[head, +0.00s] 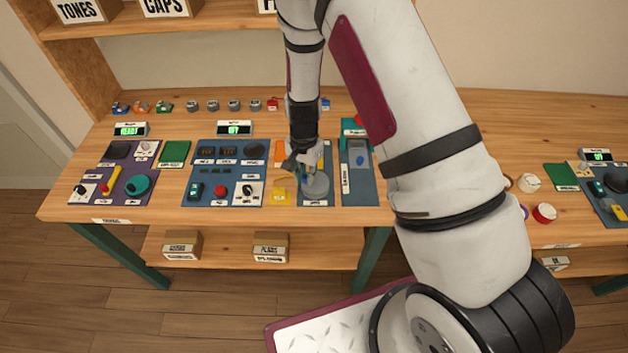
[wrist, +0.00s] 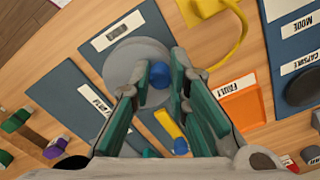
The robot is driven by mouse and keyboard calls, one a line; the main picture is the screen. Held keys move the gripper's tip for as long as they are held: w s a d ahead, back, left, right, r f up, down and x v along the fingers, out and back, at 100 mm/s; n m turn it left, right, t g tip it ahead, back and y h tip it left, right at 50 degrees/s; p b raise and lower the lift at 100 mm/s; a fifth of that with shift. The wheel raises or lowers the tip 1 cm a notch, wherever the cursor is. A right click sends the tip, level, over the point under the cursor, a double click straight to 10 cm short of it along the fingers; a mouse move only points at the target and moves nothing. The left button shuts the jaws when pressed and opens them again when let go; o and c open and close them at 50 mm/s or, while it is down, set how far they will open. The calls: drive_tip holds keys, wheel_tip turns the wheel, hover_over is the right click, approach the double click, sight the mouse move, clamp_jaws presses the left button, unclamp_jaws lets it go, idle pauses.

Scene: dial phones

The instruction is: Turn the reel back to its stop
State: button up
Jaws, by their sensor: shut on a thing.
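The reel is a grey disc (head: 317,188) on a blue panel on the bench, and it also shows in the wrist view (wrist: 122,66). A blue knob (wrist: 160,74) stands on the reel near its rim. My gripper (head: 302,170) comes down from above onto the reel's rim. In the wrist view my gripper (wrist: 161,68) has its two green-padded fingers on either side of the blue knob, shut on it. The fingers hide part of the disc. I cannot make out a stop.
An orange plate (wrist: 242,107) and a yellow block with a cable (wrist: 205,10) lie close beside the reel. A yellow piece (wrist: 168,124) and another blue knob (wrist: 181,146) sit near the fingers. Panels with switches fill the bench to the left.

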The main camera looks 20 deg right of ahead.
sight(316, 189)
drive_tip(key=shift+s, duration=0.45)
drive_tip(key=shift+s+d+p, duration=0.25)
drive_tip(key=shift+s+p, duration=0.35)
drive_tip(key=shift+s, duration=0.05)
drive_tip(key=shift+s+d, duration=0.35)
drive_tip(key=shift+d, duration=0.05)
drive_tip(key=shift+s+d+p, duration=0.1)
drive_tip(key=shift+d+p, duration=0.2)
drive_tip(key=shift+d, duration=0.15)
drive_tip(key=o, duration=0.6)
drive_tip(key=shift+o, duration=0.2)
wheel_tip(316, 189, up, 8)
drive_tip(key=p, duration=0.2)
